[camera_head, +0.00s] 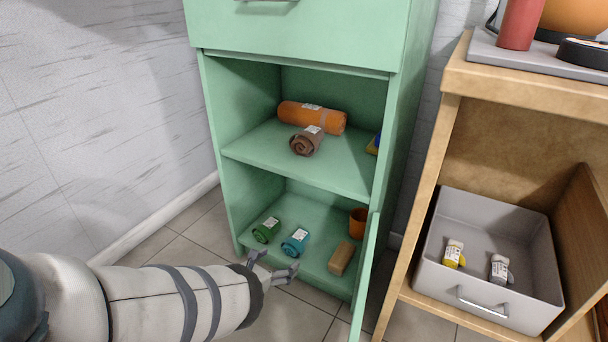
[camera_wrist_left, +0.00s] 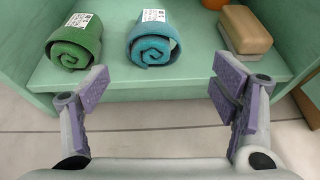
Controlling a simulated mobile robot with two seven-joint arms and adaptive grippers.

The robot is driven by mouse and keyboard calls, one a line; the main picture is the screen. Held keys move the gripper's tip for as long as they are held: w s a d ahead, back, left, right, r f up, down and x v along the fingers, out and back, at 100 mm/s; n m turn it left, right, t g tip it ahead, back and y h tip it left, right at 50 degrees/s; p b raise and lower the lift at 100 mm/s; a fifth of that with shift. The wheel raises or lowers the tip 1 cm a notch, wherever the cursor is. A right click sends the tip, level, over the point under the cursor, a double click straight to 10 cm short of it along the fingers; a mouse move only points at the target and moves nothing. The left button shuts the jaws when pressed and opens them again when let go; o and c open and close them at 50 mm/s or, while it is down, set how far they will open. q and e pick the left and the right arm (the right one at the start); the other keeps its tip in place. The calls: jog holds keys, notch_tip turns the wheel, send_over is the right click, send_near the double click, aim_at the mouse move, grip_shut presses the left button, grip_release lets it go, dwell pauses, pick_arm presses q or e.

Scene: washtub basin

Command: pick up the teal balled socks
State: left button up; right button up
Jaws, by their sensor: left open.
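The teal balled socks (camera_head: 295,242) lie on the bottom shelf of the green cabinet, rolled up with a white label on top. They also show in the left wrist view (camera_wrist_left: 153,45), ahead of and between my open fingers. My left gripper (camera_head: 276,270) is open and empty, just in front of the shelf's front edge. In the left wrist view its fingers (camera_wrist_left: 163,95) stand wide apart and do not touch the socks. My right gripper is in neither view.
Green balled socks (camera_head: 266,230) lie left of the teal ones; a tan block (camera_head: 341,258) and an orange cup (camera_head: 358,223) stand right. The middle shelf (camera_head: 250,150) is above. The open cabinet door (camera_head: 365,275) is at right. A grey drawer (camera_head: 480,290) holds yellow and grey items.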

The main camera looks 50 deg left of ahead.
aim_at(290, 250)
pick_arm(q)
jog(key=b+x, duration=0.3)
jog(key=x, duration=0.2)
jog(key=b+x, duration=0.2)
jog(key=x, duration=0.1)
jog(key=shift+a+f+b, duration=0.15)
jog(key=shift+a+b, duration=0.2)
jog(key=shift+a, duration=0.05)
jog(key=shift+c, duration=0.5)
jog(key=c, duration=1.1)
